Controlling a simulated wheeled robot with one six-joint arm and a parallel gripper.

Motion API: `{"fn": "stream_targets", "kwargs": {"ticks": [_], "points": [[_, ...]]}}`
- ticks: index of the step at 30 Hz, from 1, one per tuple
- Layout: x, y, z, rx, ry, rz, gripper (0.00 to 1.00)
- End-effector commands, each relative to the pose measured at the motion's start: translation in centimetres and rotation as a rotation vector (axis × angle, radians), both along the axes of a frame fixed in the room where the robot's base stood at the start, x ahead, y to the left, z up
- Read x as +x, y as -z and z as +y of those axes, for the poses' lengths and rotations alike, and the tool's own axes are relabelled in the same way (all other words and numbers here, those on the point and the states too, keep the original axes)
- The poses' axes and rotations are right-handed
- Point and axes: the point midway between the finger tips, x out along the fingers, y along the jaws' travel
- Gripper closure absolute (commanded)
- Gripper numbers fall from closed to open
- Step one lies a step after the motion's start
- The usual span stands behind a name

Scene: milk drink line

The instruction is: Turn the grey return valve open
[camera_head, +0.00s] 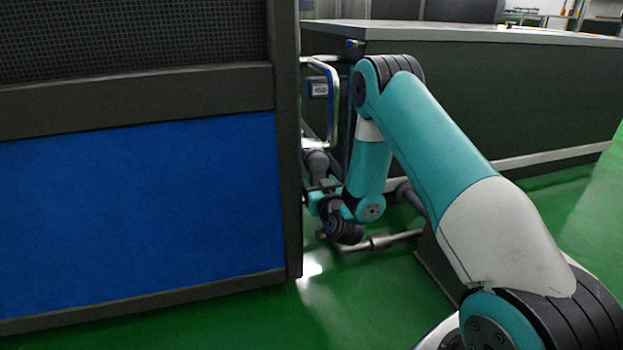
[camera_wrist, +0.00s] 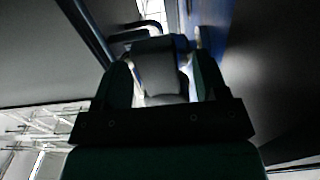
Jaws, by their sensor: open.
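A grey rounded part (camera_head: 315,160), likely the return valve, shows in the head view beside the right edge of the blue-panelled cabinet, partly hidden by that edge. My gripper (camera_head: 323,184) is just below it and points upward, partly hidden by the cabinet edge. In the wrist view my gripper (camera_wrist: 162,78) is open, with one finger on each side of a dark grey block (camera_wrist: 155,62), likely the valve's handle. I cannot tell whether the fingers touch it. The valve's turn position is not clear.
The blue-panelled cabinet (camera_head: 140,215) stands close on the left of my gripper. A long dark counter (camera_head: 480,95) stands behind my arm. A bent bright pipe (camera_head: 333,95) rises above the grey part, and another pipe (camera_head: 385,242) runs low. Green floor lies open in front.

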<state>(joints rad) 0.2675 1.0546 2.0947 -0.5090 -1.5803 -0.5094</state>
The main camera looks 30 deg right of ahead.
Motion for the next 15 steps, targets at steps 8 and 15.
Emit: {"fn": "stream_targets", "kwargs": {"ticks": [8,15], "points": [[0.5,0.0,-1.1,0.000,0.009,0.001,0.34],[0.4,0.0,-1.4,0.000,0.012,0.000,0.41]]}}
